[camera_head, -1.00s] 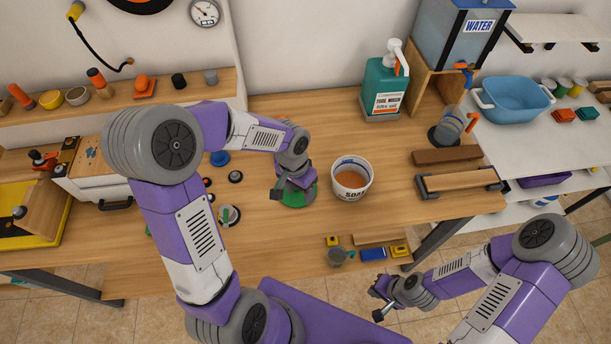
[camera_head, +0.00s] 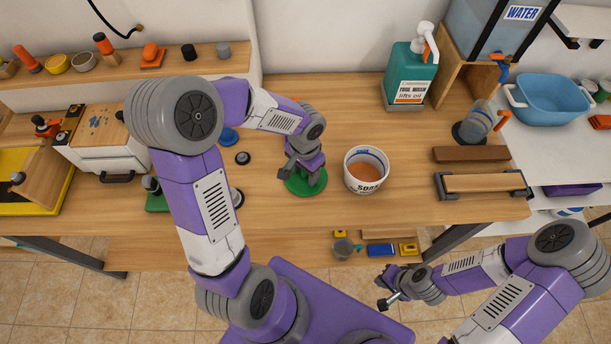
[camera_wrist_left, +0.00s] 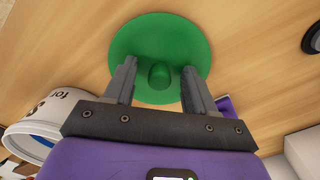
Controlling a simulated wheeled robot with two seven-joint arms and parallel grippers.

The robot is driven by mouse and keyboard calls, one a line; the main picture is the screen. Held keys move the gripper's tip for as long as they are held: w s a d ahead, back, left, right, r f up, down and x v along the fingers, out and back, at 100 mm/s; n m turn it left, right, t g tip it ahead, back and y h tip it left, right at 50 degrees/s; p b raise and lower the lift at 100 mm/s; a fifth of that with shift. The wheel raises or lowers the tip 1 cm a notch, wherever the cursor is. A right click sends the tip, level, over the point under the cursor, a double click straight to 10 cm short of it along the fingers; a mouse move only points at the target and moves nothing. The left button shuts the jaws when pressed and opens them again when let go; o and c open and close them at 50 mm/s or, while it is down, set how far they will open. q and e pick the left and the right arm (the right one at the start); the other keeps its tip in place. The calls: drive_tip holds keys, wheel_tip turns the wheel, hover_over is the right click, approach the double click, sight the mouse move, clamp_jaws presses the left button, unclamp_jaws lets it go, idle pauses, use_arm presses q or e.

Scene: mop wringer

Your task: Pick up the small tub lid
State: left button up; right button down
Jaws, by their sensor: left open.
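The small tub lid is a flat green disc with a raised green knob. It lies on the wooden bench in the head view (camera_head: 306,190), left of the white soap tub, and fills the top middle of the left wrist view (camera_wrist_left: 160,32). My left gripper (camera_head: 300,173) is right over the lid and hides part of it in the head view. In the left wrist view its two fingers (camera_wrist_left: 160,70) are apart, one on each side of the knob, with a gap to it. My right gripper (camera_head: 386,288) hangs in front of the bench, away from the lid; its fingers are too small to judge.
The white soap tub (camera_head: 366,184) with orange-brown contents stands close to the lid's right. A teal pump bottle (camera_head: 409,77) stands behind. A brown block (camera_head: 470,154) and a roller frame (camera_head: 482,184) lie further right. A dark round knob (camera_head: 243,158) sits to the left.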

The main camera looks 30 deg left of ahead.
use_arm(q)
clamp_jaws()
